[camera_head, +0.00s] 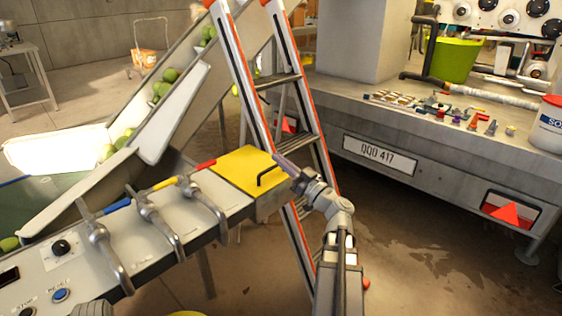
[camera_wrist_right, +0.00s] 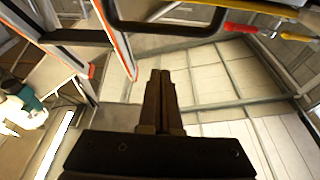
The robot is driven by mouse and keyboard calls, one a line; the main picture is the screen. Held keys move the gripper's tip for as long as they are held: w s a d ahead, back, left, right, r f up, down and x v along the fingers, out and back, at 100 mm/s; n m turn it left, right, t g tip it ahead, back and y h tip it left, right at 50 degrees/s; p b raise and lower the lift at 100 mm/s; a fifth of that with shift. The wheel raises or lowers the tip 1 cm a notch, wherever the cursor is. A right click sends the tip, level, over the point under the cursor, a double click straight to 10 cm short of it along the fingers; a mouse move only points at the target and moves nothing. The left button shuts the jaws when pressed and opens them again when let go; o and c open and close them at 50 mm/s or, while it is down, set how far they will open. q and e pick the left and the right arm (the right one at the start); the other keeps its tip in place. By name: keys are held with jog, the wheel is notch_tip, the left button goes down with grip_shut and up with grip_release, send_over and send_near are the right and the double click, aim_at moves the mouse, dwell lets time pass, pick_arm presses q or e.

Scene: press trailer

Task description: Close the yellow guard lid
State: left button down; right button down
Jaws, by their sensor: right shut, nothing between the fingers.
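The yellow guard lid (camera_head: 238,165) is at the right end of the lever console in the head view. It looks flat, about level with the console top. Its black bar handle (camera_head: 268,176) stands near its right edge. My right gripper (camera_head: 281,161) is at the lid's right edge, beside the handle, with its fingers pointing up and left. It is shut and empty. In the right wrist view the shut fingers (camera_wrist_right: 161,78) show just below a dark curved bar (camera_wrist_right: 165,30), which looks like the handle. I cannot tell if they touch.
Levers with red, yellow and blue grips (camera_head: 160,184) stand on the console left of the lid. A stepladder (camera_head: 262,95) stands close behind my right gripper. A grey trailer bed (camera_head: 435,125) with small parts is at the right. Open floor lies below it.

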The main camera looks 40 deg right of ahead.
jog(key=s+f+b, duration=0.4)
jog(key=s+f, duration=0.1)
jog(key=s, duration=0.3)
jog(key=shift+s+d, duration=0.2)
jog(key=shift+d, duration=0.1)
jog(key=shift+f, duration=0.1)
